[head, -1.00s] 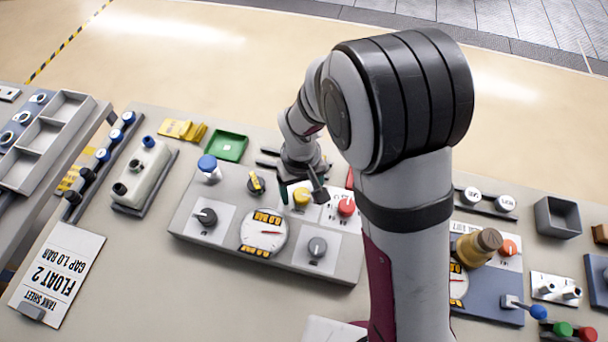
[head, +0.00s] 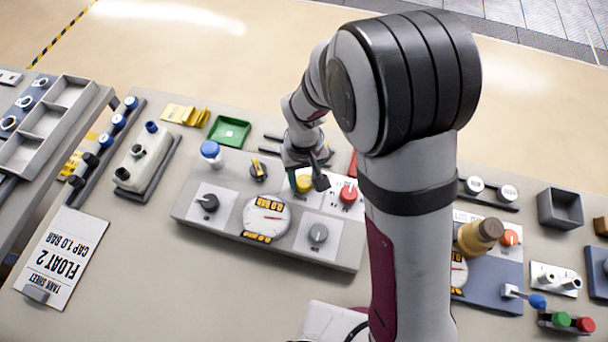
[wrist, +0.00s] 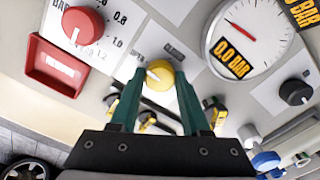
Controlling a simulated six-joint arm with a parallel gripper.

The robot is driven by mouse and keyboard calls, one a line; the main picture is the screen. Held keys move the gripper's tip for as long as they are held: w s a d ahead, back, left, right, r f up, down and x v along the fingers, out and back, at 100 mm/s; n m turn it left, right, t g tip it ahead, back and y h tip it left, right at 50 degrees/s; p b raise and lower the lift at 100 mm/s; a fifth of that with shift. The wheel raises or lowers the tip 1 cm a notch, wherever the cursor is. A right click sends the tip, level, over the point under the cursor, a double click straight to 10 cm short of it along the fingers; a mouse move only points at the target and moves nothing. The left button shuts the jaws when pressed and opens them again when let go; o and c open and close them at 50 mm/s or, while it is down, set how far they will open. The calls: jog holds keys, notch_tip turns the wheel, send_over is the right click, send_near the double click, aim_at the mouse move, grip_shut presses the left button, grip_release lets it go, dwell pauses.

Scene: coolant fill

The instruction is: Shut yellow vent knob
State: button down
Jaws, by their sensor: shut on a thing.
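The yellow knob (head: 304,184) is a round cap on the grey panel, left of a red knob. In the wrist view the yellow knob (wrist: 160,73) shows a white mark pointing left in the picture. My gripper (wrist: 160,80) has its two green fingers on either side of the yellow knob, shut on it. In the head view my gripper (head: 306,182) stands over the knob and partly hides it.
The red knob (head: 348,195) is close on the right. A dial gauge (head: 266,220) reads 0.0 BAR. A grey knob (head: 318,233), a black knob (head: 208,203) and a blue cap (head: 210,150) stand on the same panel. A green tray (head: 229,131) lies behind it.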

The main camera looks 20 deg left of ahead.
jog(key=m, duration=0.3)
jog(key=shift+m, duration=0.4)
jog(key=m, duration=0.4)
jog(key=shift+m, duration=0.3)
jog(key=m, duration=0.4)
jog(key=shift+m, duration=2.1)
jog(key=shift+c, duration=1.9)
grip_release()
